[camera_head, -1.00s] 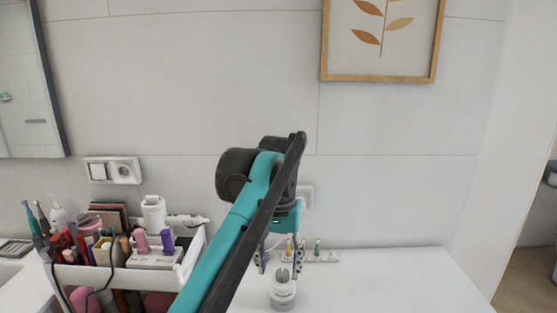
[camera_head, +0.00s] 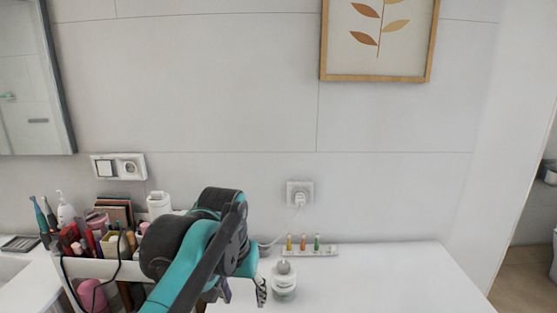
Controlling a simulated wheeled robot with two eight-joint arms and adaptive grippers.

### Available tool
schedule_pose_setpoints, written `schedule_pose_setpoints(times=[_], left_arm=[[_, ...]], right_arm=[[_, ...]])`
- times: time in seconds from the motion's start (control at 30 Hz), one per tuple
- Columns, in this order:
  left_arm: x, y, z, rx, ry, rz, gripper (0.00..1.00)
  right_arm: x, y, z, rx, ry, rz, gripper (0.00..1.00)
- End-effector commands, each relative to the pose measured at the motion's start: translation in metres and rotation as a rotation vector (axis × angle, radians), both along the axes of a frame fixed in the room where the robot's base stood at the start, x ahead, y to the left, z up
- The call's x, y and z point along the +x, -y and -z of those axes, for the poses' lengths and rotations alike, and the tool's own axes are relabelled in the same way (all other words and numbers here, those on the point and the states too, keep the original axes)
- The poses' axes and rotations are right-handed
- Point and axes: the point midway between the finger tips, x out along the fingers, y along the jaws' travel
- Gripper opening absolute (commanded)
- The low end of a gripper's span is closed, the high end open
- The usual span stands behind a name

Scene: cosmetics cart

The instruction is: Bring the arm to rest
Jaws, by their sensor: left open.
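My left arm comes in from the bottom left, teal and black. My left gripper (camera_head: 244,293) hangs below its wrist, low in the view, to the left of a small white-capped jar (camera_head: 284,282). The gripper is open, with a gap between its fingers, and I see nothing held in it. The jar stands upright on the white counter (camera_head: 390,285), apart from the gripper. My right gripper is not in view.
A white cart (camera_head: 85,268) full of cosmetics stands at the left, partly hidden behind my arm. A small rack (camera_head: 310,251) with several coloured bottles sits near the wall. A plugged-in charger (camera_head: 300,195) is above it. The counter's right side is clear.

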Motion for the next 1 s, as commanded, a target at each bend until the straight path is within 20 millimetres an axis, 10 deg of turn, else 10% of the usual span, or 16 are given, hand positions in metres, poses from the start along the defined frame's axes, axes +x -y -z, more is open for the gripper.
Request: schedule_pose_setpoints(times=[0.2, 0.5, 0.83, 1.0], left_arm=[[-0.049, -0.054, 0.066, -0.019, 0.172, -0.069, 0.53], [-0.106, -0.099, 0.157, -0.013, 0.37, -0.139, 0.53], [-0.114, -0.104, 0.171, -0.01, 0.404, -0.148, 0.53], [-0.115, -0.104, 0.171, -0.01, 0.403, -0.148, 0.34]], right_arm=[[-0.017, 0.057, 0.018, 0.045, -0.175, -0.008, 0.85], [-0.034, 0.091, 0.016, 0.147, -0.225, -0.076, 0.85], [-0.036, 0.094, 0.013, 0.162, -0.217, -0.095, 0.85], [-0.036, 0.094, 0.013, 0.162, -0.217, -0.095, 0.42]])
